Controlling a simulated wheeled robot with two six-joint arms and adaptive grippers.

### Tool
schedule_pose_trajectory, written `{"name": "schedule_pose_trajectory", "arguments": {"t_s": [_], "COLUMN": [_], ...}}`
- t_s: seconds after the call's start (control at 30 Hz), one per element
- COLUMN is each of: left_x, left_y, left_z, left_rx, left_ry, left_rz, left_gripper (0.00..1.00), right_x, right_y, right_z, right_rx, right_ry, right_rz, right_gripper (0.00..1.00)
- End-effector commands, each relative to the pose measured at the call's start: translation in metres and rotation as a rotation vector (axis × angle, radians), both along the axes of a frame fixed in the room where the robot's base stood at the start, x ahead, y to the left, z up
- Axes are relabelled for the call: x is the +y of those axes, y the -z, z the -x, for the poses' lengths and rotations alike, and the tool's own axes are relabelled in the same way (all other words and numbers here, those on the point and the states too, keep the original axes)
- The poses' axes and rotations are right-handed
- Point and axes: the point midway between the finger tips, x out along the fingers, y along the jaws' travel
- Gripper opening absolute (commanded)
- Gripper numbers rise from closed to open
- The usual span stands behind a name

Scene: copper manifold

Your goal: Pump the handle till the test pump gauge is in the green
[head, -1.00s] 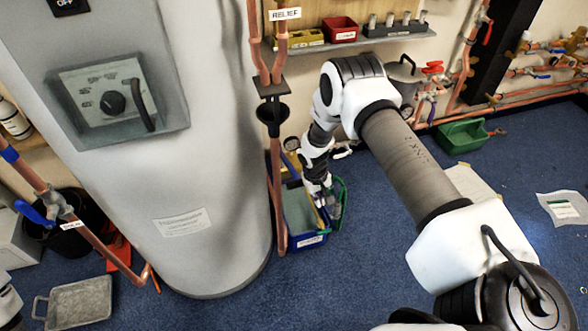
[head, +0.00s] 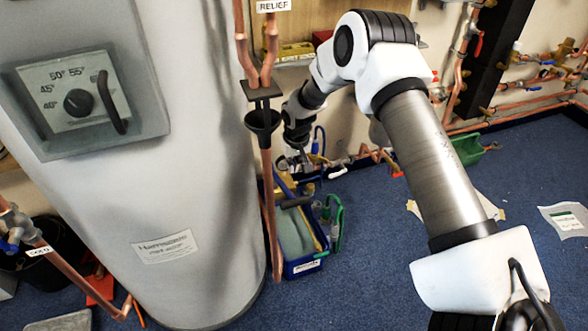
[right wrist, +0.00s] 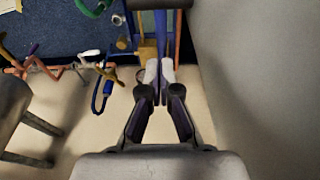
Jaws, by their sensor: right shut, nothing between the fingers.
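The test pump (head: 306,266) is a blue tray on the carpet beside the grey cylinder, with a green hose (head: 337,222) at its right. A dark grip (head: 296,202) on the pump handle shows over the tray. My right gripper (head: 294,165) is above the back end of the tray, shut and empty. In the right wrist view its fingertips (right wrist: 159,72) are together close to a blue bar (right wrist: 160,35); I cannot tell whether they touch it. The gauge's dial cannot be read in either view. My left gripper is not in view.
The grey cylinder (head: 190,200) stands close left of the pump. A copper pipe with a black funnel (head: 262,122) comes down between them. Copper pipes with valves (head: 520,105) line the back wall. Carpet right of the pump is mostly clear.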

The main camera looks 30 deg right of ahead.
Motion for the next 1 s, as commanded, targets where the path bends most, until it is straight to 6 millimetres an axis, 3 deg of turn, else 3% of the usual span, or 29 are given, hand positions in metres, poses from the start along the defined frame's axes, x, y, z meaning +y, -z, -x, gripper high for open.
{"name": "schedule_pose_trajectory", "arguments": {"t_s": [0.03, 0.3, 0.43, 0.6, 1.0], "left_x": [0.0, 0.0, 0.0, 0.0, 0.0], "left_y": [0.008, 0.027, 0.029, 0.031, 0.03], "left_z": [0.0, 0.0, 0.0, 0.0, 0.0], "left_rx": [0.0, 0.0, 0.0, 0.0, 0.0], "left_ry": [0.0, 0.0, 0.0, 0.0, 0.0], "left_rz": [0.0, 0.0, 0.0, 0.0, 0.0], "left_gripper": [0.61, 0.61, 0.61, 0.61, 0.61], "right_x": [-0.001, -0.003, 0.0, 0.002, 0.002], "right_y": [0.016, 0.074, 0.089, 0.099, 0.099], "right_z": [-0.002, -0.013, 0.002, 0.009, 0.01], "right_rx": [0.002, 0.0, 0.002, 0.0, -0.001], "right_ry": [0.0, 0.001, 0.0, 0.0, 0.0], "right_rz": [0.001, 0.001, 0.0, 0.0, 0.0], "right_gripper": [0.0, 0.0, 0.0, 0.0, 0.0]}}
